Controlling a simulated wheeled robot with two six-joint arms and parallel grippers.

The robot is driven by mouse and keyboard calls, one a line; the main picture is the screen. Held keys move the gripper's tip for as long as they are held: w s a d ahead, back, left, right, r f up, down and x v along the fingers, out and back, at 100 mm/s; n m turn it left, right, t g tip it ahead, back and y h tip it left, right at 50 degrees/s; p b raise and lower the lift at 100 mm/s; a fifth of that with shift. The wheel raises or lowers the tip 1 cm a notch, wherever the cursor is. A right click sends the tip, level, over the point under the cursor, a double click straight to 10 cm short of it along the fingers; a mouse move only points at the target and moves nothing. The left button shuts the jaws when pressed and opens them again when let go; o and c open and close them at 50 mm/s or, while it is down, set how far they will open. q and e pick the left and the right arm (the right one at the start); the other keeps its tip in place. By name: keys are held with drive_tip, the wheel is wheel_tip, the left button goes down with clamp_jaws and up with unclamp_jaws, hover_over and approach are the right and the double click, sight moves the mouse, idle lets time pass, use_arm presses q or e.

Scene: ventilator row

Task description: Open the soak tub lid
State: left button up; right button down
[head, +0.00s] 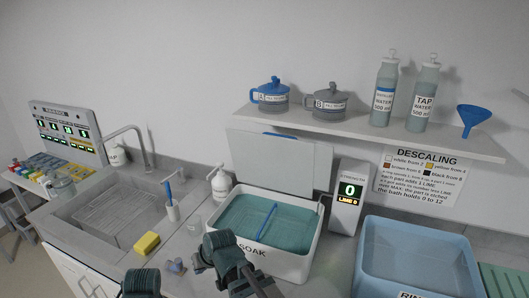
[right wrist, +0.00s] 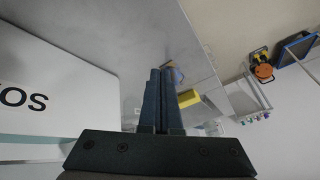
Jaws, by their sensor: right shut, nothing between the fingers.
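The soak tub (head: 310,240) is a white box marked SOAK, holding teal liquid, in the middle of the head view. Its grey lid (head: 290,160) stands raised behind the tub, leaning back toward the wall, so the tub is open. A blue bar (head: 267,222) lies across the inside. My right gripper (head: 198,265) is in front of the tub's left front corner, shut and empty. In the right wrist view its dark fingers (right wrist: 160,75) are together, beside the tub's white wall (right wrist: 60,75). Part of my left arm shows at the bottom edge; its fingers are not visible.
A yellow sponge (head: 147,243), a small purple-grey object (head: 177,265) and a white pump bottle (head: 220,182) are left of the tub. A shelf (head: 350,129) hangs above the lid.

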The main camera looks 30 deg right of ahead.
drive_tip(key=w+r+m+t+y, duration=0.1)
drive_tip(key=w+r+m+t, duration=0.2)
drive_tip(key=w+r+t, duration=0.4)
drive_tip(key=w+d+r+m+t+h, duration=0.3)
drive_tip(key=r+m, duration=0.1)
drive_tip(key=r, duration=0.3)
drive_tip(key=w+d+r+m+t+h, duration=0.25)
drive_tip(key=r+m+t, duration=0.2)
drive_tip(key=r, duration=0.25)
drive_tip(key=m+g+h+p, duration=0.3)
drive_tip(key=m+g+h, duration=0.3)
drive_tip(key=m+h, duration=0.9)
approach(273, 143)
drive_tip(key=shift+m+y, duration=0.55)
drive_tip(key=shift+y, duration=0.1)
drive_tip(key=x, duration=0.3)
drive_tip(key=r+x, duration=0.1)
drive_tip(key=x, duration=0.2)
drive_tip(key=shift+d+r, duration=0.15)
drive_tip(key=shift+d, duration=0.15)
drive_tip(key=shift+g, duration=0.25)
